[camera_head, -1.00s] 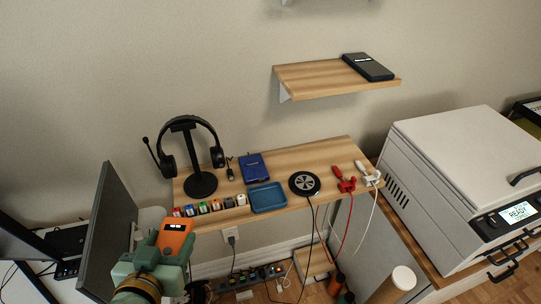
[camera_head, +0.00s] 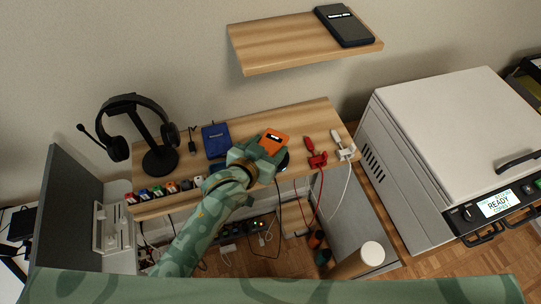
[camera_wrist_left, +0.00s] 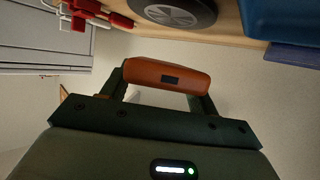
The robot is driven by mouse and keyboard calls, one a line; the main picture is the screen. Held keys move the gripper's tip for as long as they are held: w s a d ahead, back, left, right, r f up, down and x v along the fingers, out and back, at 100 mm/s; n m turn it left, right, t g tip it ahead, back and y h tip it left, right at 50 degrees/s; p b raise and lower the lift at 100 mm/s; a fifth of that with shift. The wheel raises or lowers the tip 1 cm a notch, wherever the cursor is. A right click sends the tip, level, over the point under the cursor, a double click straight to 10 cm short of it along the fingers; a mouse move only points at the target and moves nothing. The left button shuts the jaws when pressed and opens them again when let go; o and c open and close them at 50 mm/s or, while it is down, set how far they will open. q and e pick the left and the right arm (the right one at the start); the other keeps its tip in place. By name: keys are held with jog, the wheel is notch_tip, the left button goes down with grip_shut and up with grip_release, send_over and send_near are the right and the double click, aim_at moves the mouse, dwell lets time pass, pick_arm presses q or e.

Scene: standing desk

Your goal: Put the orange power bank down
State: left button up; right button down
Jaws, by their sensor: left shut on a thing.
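The orange power bank (camera_head: 275,141) is held in my left gripper (camera_head: 262,154), over the wooden desk shelf in the head view. In the left wrist view the power bank (camera_wrist_left: 160,77) lies across between the two dark fingers, with a small dark display on its face. The gripper is shut on it. In that view it shows apart from the round black charging pad (camera_wrist_left: 176,12) and the wooden surface. I cannot tell its exact height above the wood. My right gripper is not in view.
The wooden shelf (camera_head: 312,117) holds a headphone stand (camera_head: 160,158), a blue box (camera_head: 216,140), small coloured blocks (camera_head: 158,190), and red (camera_head: 317,158) and white (camera_head: 343,151) plugs. My gripper and arm hide most of the charging pad. A higher shelf (camera_head: 280,45) carries a black device (camera_head: 343,26).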

aim_at(270, 154)
pick_arm(q)
jog(key=shift+w+d+f, duration=0.2)
jog(key=shift+w+f, duration=0.2)
jog(key=shift+f, duration=0.25)
notch_tip(270, 154, down, 4)
jog(key=shift+w+d+r+b, duration=0.15)
jog(key=shift+r+b, duration=0.05)
jog(key=shift+b, duration=0.8)
jog(key=shift+r, duration=0.1)
jog(key=o, duration=1.1)
jog(key=shift+o, duration=0.2)
